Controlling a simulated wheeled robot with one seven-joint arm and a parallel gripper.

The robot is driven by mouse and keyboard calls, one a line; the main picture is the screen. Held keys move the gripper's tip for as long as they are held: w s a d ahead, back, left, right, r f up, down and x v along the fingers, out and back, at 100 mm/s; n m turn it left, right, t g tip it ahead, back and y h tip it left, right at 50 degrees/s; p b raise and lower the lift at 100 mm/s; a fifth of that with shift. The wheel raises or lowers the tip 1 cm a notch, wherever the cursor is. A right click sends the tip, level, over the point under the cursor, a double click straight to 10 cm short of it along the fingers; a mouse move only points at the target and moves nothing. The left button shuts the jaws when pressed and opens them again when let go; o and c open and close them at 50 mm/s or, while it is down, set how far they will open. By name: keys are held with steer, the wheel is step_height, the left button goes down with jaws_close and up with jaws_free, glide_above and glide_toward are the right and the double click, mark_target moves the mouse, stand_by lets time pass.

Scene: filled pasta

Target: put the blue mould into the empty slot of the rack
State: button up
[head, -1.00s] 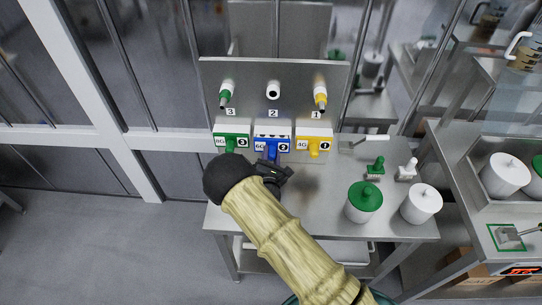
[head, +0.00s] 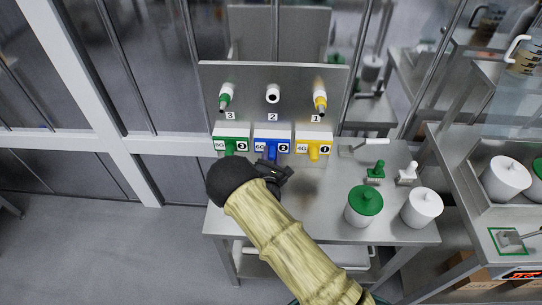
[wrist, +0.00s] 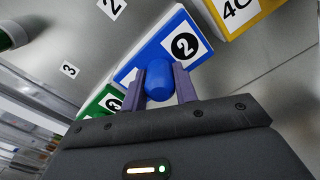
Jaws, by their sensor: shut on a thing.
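The blue mould (head: 272,141), labelled 6G and 2, is between the green mould (head: 231,141) and the yellow mould (head: 314,142), below number 2 on the rack panel (head: 250,77). Its front is roughly in line with theirs, and its white top shows. My gripper (head: 273,170) is in front of it. In the wrist view, the two fingers (wrist: 161,86) are shut on the round blue handle of the blue mould (wrist: 157,50). The underside and back of the mould are hidden, so I cannot tell how fully it is seated.
Green, white and yellow nozzles hang on the panel above. To the right on the steel table (head: 310,215) are a scraper (head: 365,145), a green stamp-like tool (head: 376,171), a white one (head: 407,173), a green-lidded tub (head: 364,204) and a white tub (head: 421,207).

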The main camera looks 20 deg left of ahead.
steer(key=shift+r, duration=0.15)
stand_by(0.6)
steer(key=o, duration=1.3)
steer(key=shift+p+v, duration=1.2)
steer(key=shift+v, duration=2.3)
